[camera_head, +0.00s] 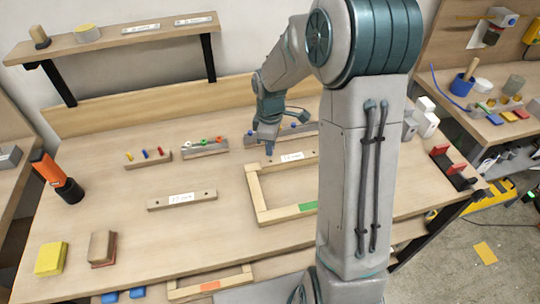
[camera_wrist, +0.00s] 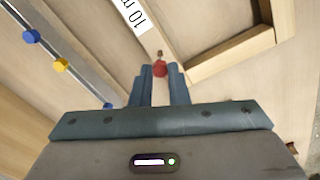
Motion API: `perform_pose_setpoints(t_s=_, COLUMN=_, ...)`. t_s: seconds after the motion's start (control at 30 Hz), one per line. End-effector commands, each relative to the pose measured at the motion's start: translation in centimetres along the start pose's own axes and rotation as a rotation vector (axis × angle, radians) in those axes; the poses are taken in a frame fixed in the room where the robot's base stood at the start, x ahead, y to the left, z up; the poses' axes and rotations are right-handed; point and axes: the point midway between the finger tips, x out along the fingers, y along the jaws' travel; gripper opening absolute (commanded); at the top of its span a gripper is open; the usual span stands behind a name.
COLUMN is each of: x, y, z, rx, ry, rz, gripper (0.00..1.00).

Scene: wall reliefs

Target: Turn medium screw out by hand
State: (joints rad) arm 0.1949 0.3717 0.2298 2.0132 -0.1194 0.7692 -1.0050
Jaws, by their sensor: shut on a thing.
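In the wrist view, a screw with a red head (camera_wrist: 160,69) sits between the fingertips of my gripper (camera_wrist: 160,72). The fingers are shut on its red head. A small brass-coloured part (camera_wrist: 160,53) shows just beyond the head. I cannot tell how far the screw sits in the wood. A wooden strip with a white label (camera_wrist: 131,12) lies beyond the fingertips. In the head view, my gripper (camera_head: 269,150) points down at the left end of this labelled strip (camera_head: 310,158), and the screw is too small to make out.
A wooden frame (camera_head: 258,195) adjoins the strip. A rail with blue and yellow knobs (camera_head: 250,142) stands close behind my gripper. Left are two small racks (camera_head: 205,150) (camera_head: 135,163) and another labelled strip (camera_head: 160,204). An orange-black tool (camera_head: 50,170) stands far left.

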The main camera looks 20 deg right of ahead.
Motion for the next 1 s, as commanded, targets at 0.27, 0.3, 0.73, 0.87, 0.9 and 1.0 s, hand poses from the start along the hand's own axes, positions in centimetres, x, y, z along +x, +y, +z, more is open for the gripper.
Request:
perform_pose_setpoints(t_s=0.27, x=-1.0, y=0.0, z=0.0, rx=0.0, ry=0.0, rz=0.001, gripper=0.0)
perform_pose_setpoints(t_s=0.3, x=-1.1, y=0.0, z=0.0, rx=0.0, ry=0.0, rz=0.001, gripper=0.0)
perform_pose_setpoints(t_s=0.73, x=-1.5, y=0.0, z=0.0, rx=0.0, ry=0.0, rz=0.0, gripper=0.0)
perform_pose_setpoints(t_s=0.87, x=-1.7, y=0.0, z=0.0, rx=0.0, ry=0.0, rz=0.0, gripper=0.0)
perform_pose_setpoints(t_s=0.9, x=-1.8, y=0.0, z=0.0, rx=0.0, ry=0.0, rz=0.0, gripper=0.0)
perform_pose_setpoints(t_s=1.0, x=-2.3, y=0.0, z=0.0, rx=0.0, ry=0.0, rz=0.001, gripper=0.0)
